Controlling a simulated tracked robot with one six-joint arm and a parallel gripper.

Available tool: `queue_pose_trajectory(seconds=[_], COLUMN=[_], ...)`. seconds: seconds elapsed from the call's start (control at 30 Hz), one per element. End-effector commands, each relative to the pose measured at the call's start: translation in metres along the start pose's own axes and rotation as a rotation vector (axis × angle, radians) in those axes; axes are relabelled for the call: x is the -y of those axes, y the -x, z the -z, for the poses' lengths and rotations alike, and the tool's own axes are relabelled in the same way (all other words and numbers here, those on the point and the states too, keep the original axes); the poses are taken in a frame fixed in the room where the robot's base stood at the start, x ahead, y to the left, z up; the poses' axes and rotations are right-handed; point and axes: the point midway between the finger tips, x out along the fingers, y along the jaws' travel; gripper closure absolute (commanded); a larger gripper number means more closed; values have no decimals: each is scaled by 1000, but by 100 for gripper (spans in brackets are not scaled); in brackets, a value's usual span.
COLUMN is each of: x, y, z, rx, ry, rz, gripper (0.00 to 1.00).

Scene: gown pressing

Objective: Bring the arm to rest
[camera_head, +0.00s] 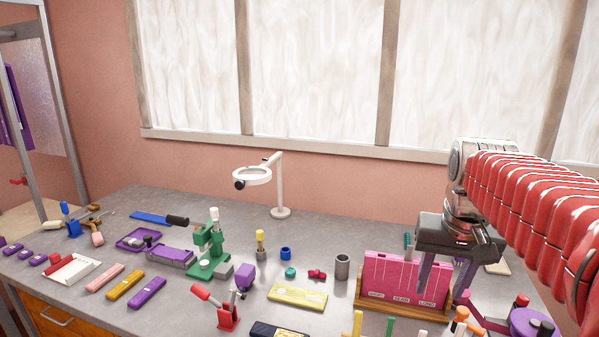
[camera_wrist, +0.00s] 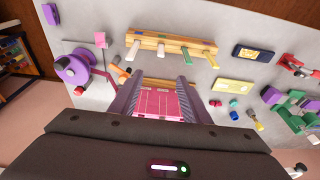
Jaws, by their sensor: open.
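My gripper (camera_head: 440,288) hangs at the right of the head view, at the end of my red-sleeved arm, its fingers pointing down over the bench. In the wrist view its two fingers (camera_wrist: 156,88) stand apart with a gap between them, and nothing is held. A pink card holder (camera_head: 400,273) on a wooden base stands just beside the fingers in the head view. In the wrist view the pink holder (camera_wrist: 158,103) shows between and beyond the fingers. Whether the fingers touch it I cannot tell.
The grey bench (camera_head: 190,310) carries many small things. A magnifier lamp (camera_head: 279,185), a green press (camera_head: 208,250), a red-handled clamp (camera_head: 228,315) and a grey cup (camera_head: 342,267) stand left of my gripper. A purple reel (camera_head: 530,323) is at the right. The bench's back strip is fairly clear.

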Motion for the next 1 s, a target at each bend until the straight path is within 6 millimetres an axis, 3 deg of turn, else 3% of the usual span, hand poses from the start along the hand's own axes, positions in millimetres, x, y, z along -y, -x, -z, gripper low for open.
queue_pose_trajectory(seconds=[0.37,0.7,1.0], x=[29,43,50], y=[-5,-27,-48], z=[-77,-145,-184], rx=[-106,-201,-261], ry=[123,228,292], rz=[33,67,91], gripper=[57,57,57])
